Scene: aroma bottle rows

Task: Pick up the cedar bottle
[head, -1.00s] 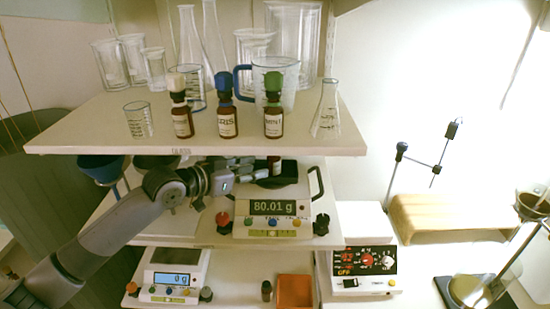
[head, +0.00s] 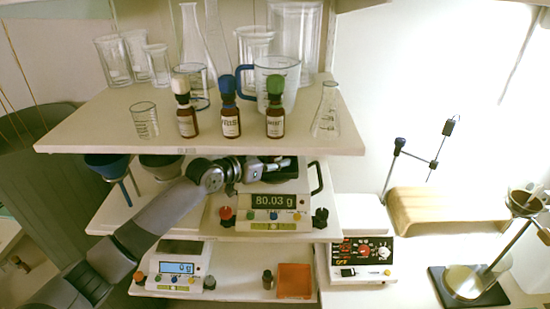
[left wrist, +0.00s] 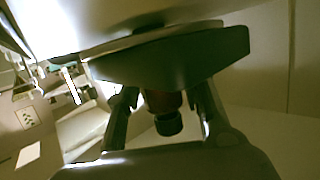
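My left gripper (head: 268,166) reaches in over the digital balance (head: 262,214) on the middle shelf. In the left wrist view, which looks upside down, the left gripper (left wrist: 166,93) is open. Its fingers stand on either side of a brown bottle with a dark cap (left wrist: 168,122), with gaps beside it. The bottle rests against the dark pan (left wrist: 180,60). It is hidden in the head view, and its label does not show, so I cannot tell if it is cedar. My right gripper is not in view.
Bottles with white (head: 186,116), blue (head: 230,115) and green caps (head: 275,116) stand on the upper shelf (head: 100,128), just above my left arm. A second scale (head: 176,268), a small dark bottle (head: 267,280) and an orange tray (head: 294,282) are below.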

